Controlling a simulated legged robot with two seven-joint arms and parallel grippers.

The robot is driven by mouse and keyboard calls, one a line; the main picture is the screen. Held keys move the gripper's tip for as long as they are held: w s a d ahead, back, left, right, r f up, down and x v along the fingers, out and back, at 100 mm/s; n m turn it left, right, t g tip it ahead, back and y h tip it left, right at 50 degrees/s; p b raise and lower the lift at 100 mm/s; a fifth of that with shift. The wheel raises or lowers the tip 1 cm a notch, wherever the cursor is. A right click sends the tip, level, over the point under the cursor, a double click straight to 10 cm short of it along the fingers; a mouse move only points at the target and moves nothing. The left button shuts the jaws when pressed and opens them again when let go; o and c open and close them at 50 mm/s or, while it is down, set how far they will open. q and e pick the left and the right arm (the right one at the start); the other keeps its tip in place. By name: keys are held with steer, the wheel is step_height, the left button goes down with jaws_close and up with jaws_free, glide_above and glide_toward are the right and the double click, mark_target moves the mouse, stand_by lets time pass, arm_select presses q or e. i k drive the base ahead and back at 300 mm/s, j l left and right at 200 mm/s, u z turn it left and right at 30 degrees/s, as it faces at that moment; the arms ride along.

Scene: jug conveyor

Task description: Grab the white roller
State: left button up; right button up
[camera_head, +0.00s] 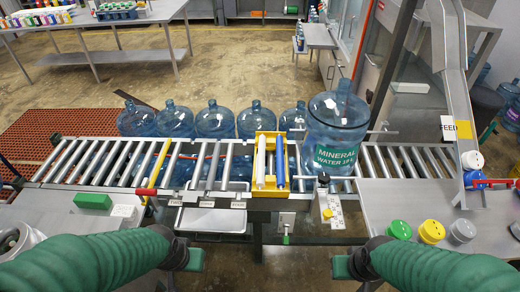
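The white roller (261,162) stands in a yellow frame (268,187) on the conveyor, just left of a blue roller (281,163). Both lie along the picture's depth, side by side. My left gripper (182,252) is low at the left, in front of the conveyor and apart from the white roller. My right gripper (357,262) is low at the right, in front of the conveyor, also apart from it. Nothing shows in either gripper. Their fingers are partly hidden by my green arms, so their opening is unclear.
A large water jug (336,130) stands on the conveyor (405,161) just right of the yellow frame. Several blue jugs (215,122) stand behind the conveyor. A green block (94,201) lies at the left; coloured caps (431,231) lie on the right table. A red-tipped yellow bar (155,170) crosses the left conveyor.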

mark_target(260, 178)
steer(key=i+u, duration=0.2)
steer(key=i, duration=0.4)
steer(key=i+l+u, duration=0.2)
steer(key=i, duration=0.4)
steer(key=i+l+u, duration=0.15)
steer(key=i, duration=0.45)
